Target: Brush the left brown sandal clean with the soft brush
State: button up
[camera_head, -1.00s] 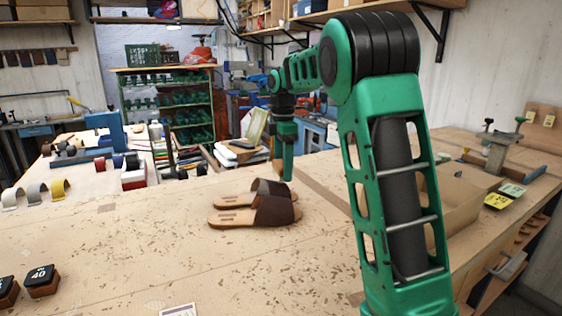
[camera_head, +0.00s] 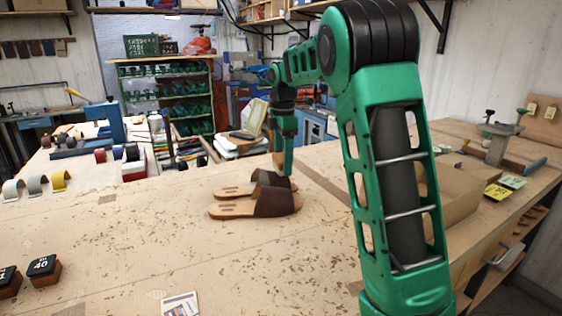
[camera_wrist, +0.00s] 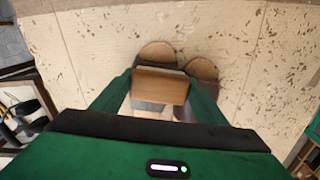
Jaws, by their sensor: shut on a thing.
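Two brown sandals with dark straps lie side by side on the bench, the near one (camera_head: 255,204) and the far one (camera_head: 232,190). My gripper (camera_head: 284,166) points down at the strap end of the far sandal. In the wrist view my gripper's fingers (camera_wrist: 160,98) are shut on a brush with a wooden block (camera_wrist: 160,86). The brush is above the left sandal in that view (camera_wrist: 157,52) and hides part of it. The other sandal (camera_wrist: 203,68) is beside it, partly behind a finger. The bristles are hidden, and I cannot tell whether they touch the sandal.

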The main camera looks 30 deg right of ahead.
jog(key=shift+f, duration=0.5)
jog(key=shift+w, duration=0.2)
dwell(0.3)
jog(key=shift+w+d, duration=0.15)
jog(key=shift+w, duration=0.4)
jog(key=shift+w+d, duration=0.15)
jog(key=shift+w, duration=0.4)
jog(key=shift+s, duration=0.1)
jog(key=shift+s+a, duration=0.15)
jog(key=shift+s, duration=0.45)
jog(key=shift+s+a, duration=0.15)
jog(key=shift+s, duration=0.45)
jog(key=shift+w, duration=0.15)
jog(key=shift+w+d, duration=0.15)
jog(key=shift+w, duration=0.45)
jog(key=shift+w+d, duration=0.15)
jog(key=shift+w, duration=0.4)
jog(key=shift+s, duration=0.2)
